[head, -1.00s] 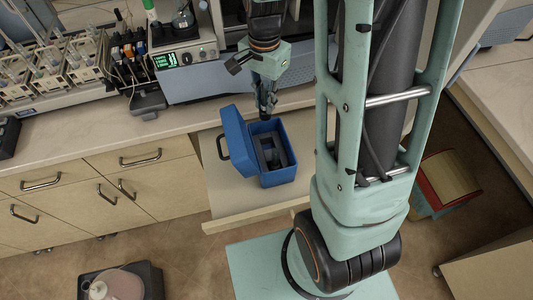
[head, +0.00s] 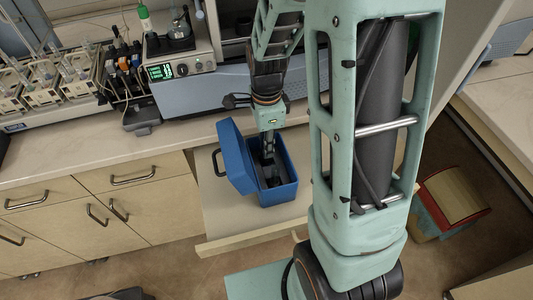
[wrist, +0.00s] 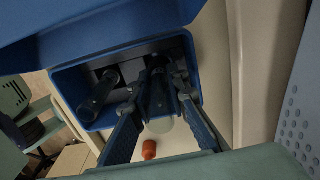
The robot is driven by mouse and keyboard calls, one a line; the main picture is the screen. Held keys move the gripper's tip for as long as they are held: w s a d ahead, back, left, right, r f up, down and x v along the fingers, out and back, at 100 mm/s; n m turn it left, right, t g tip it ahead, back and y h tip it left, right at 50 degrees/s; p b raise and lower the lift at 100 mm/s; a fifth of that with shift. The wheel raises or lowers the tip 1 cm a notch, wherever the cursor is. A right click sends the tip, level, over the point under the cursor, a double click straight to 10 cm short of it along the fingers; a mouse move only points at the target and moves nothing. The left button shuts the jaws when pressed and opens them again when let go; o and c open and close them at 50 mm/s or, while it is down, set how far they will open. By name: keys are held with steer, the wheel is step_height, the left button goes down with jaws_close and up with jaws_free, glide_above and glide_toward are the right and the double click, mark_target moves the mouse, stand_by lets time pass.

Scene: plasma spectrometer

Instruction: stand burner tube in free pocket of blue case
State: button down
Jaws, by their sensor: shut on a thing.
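The blue case (head: 274,196) stands open in the head view, its lid (head: 236,157) tipped back to the left. In the wrist view its interior (wrist: 72,92) has a dark insert with pockets. A dark tube (wrist: 101,91) stands in the left part of the insert. My gripper (head: 268,158) points down into the case. In the wrist view my gripper (wrist: 159,84) is shut on a dark burner tube (wrist: 158,98) at the right part of the insert. Whether its lower end is seated in the pocket is hidden.
The case sits on a pulled-out board (head: 221,222) below the counter (head: 80,164). The spectrometer (head: 205,92) and racks of glassware (head: 75,82) stand behind. A small orange object (wrist: 149,149) shows between the fingers in the wrist view; I cannot tell what it is.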

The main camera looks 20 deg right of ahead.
steer(key=shift+f, duration=1.7)
steer(key=shift+f, duration=0.1)
steer(key=shift+f, duration=0.15)
steer(key=c, duration=2.2)
jaws_free()
steer(key=shift+o, duration=0.2)
step_height(320, 180, up, 12)
steer(key=shift+r+p, duration=0.25)
steer(key=shift+p, duration=0.1)
